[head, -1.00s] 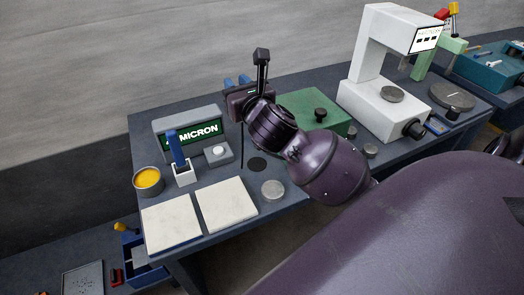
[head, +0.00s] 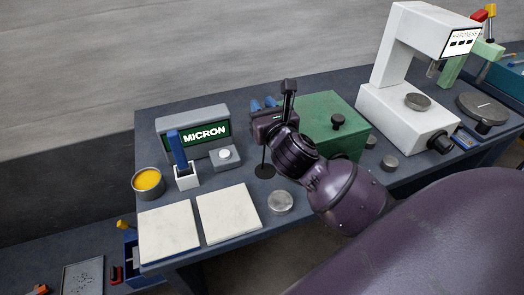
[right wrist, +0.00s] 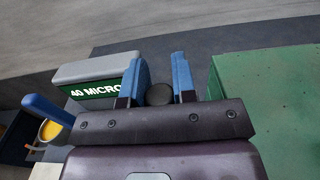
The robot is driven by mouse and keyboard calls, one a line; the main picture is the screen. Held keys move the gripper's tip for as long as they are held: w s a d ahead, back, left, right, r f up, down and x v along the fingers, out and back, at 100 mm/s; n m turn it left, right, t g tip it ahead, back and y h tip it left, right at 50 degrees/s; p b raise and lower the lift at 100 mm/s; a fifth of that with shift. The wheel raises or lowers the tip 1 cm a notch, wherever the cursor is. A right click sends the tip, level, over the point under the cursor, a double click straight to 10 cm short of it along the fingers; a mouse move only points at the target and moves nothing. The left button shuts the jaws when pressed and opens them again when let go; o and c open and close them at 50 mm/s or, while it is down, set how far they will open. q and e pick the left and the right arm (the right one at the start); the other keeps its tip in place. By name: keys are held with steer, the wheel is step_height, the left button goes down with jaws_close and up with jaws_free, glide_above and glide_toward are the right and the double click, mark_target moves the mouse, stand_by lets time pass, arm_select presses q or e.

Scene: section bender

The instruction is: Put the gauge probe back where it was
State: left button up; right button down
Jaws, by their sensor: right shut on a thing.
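My right gripper (head: 263,107) is shut on the gauge probe, with its blue fingers pointing away from me. The probe shows as a thin dark rod (head: 264,154) hanging below the gripper, its lower end at or just above a black round disc (head: 265,171) on the bench. I cannot tell whether it touches. In the right wrist view the fingers (right wrist: 159,67) stand apart, with a dark round shape (right wrist: 158,94) between them; the rod is not clear there. My left gripper is out of view.
A green box (head: 325,108) with a black knob stands close right of the gripper. A blue-handled tool (head: 177,150) in a white holder, a yellow-filled tin (head: 148,183), two white tiles (head: 228,212) and a metal disc (head: 281,202) lie left and in front. A white press (head: 384,108) stands farther right.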

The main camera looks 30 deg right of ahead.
step_height(320, 180, down, 6)
steer(key=shift+r+b, duration=0.1)
steer(key=shift+b, duration=0.6)
steer(key=shift+f, duration=0.8)
step_height(320, 180, down, 5)
steer(key=shift+r+b, duration=0.1)
steer(key=shift+b, duration=1.05)
steer(key=shift+f, duration=0.25)
steer(key=shift+r, duration=0.1)
steer(key=shift+f, duration=0.2)
steer(key=c, duration=0.9)
jaws_free()
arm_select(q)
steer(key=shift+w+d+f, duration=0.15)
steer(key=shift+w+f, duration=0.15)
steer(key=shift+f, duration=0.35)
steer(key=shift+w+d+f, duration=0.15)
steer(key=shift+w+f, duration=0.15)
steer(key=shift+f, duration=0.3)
